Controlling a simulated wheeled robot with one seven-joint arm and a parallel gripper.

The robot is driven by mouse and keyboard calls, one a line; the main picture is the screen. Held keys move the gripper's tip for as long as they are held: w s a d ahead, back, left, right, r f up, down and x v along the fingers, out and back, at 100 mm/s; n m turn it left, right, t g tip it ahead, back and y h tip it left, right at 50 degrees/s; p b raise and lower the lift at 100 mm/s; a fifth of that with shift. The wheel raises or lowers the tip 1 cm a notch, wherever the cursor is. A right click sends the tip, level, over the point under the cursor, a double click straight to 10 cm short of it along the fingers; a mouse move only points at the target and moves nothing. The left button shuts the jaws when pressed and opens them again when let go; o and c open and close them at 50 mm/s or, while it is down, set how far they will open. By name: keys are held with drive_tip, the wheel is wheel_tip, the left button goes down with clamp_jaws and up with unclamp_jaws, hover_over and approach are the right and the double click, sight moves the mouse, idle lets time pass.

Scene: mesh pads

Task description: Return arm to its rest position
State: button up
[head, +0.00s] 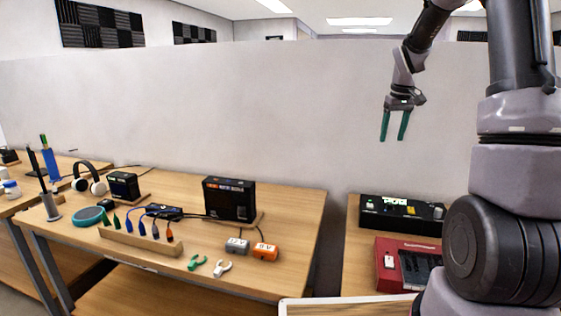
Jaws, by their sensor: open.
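My gripper (395,124) hangs in the air at the upper right of the head view, with its two green fingers pointing down. The fingers are apart and nothing is between them. My arm bends down to it from the upper right, and my thick arm links fill the right edge. The gripper is in front of the plain pale wall (250,110), well above the tables and apart from everything on them.
A wooden table (290,210) holds a black box (229,199), grey (237,245) and orange (265,252) blocks, headphones (89,178), a teal disc (88,215) and several coloured clips. At right are a black device (402,214) and a red device (405,264).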

drive_tip(key=s+a+r+m+t, duration=0.1)
drive_tip(key=s+a+r, duration=0.3)
drive_tip(key=s+r, duration=0.3)
drive_tip(key=s+a+r+m+t, duration=0.25)
drive_tip(key=s+r, duration=0.25)
drive_tip(key=s, duration=0.3)
drive_tip(key=s+a+m+t+y, duration=0.1)
drive_tip(key=s+a, duration=0.1)
drive_tip(key=s, duration=0.5)
drive_tip(key=s+a+r+m+y, duration=0.1)
drive_tip(key=s+a, duration=0.2)
drive_tip(key=s, duration=0.5)
drive_tip(key=shift+r+t, duration=0.2)
drive_tip(key=shift+t, duration=0.15)
